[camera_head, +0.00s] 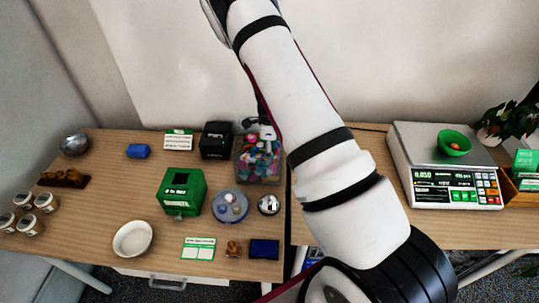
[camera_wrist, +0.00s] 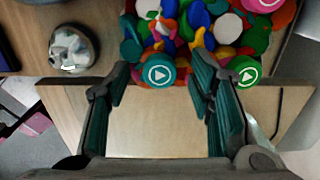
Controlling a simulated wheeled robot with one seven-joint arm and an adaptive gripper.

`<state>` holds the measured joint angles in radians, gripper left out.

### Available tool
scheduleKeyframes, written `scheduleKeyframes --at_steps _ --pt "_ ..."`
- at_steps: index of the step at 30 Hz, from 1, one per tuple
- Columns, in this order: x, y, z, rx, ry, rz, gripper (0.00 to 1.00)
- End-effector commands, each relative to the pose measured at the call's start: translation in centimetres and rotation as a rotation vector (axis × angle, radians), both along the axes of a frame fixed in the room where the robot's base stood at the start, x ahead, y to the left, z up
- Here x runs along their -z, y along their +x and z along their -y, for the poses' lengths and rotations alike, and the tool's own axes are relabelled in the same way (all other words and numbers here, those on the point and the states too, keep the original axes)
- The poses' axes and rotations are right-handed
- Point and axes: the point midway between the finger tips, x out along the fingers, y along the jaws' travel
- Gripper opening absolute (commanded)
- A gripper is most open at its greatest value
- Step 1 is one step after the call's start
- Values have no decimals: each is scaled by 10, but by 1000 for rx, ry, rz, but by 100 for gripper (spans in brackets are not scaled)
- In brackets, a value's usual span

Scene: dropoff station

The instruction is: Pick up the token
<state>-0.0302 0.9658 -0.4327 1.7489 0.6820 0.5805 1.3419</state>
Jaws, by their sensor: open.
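Many coloured tokens (camera_head: 262,160) lie heaped in a clear bin (camera_head: 257,180) near the back middle of the left table. In the wrist view the heap shows a teal token (camera_wrist: 158,73) with a white arrow mark at its near edge. A green token (camera_wrist: 244,70) and a pink token (camera_wrist: 262,3) carry the same mark. I cannot tell which one the task means. My gripper (camera_wrist: 160,68) is open, with its fingertips on either side of the teal token in the picture. Contact cannot be told. In the head view my gripper is small above the bin, partly hidden.
A silver round object (camera_head: 269,204) and a blue round dish (camera_head: 230,207) stand close in front of the bin. A green box (camera_head: 182,191) and a black box (camera_head: 216,140) stand to its left. A scale (camera_head: 447,175) with a green bowl (camera_head: 454,143) is at right.

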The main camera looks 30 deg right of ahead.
Motion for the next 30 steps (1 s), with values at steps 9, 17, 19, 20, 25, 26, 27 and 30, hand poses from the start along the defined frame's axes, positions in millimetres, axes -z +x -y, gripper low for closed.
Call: scheduleKeyframes --at_steps 9,17,19,20,25,26,27,30 --pt "0 0 0 0 0 0 15" --pt "-1 0 0 0 -1 1 14" --pt "-5 1 0 -1 0 2 14" --pt "-8 2 0 -1 -1 3 14" --pt "-35 3 0 -1 -1 4 14" --pt "-41 3 -1 -2 0 4 14" --pt "-49 3 -1 -3 -1 4 14" --pt "-68 2 -1 -2 -1 3 14"
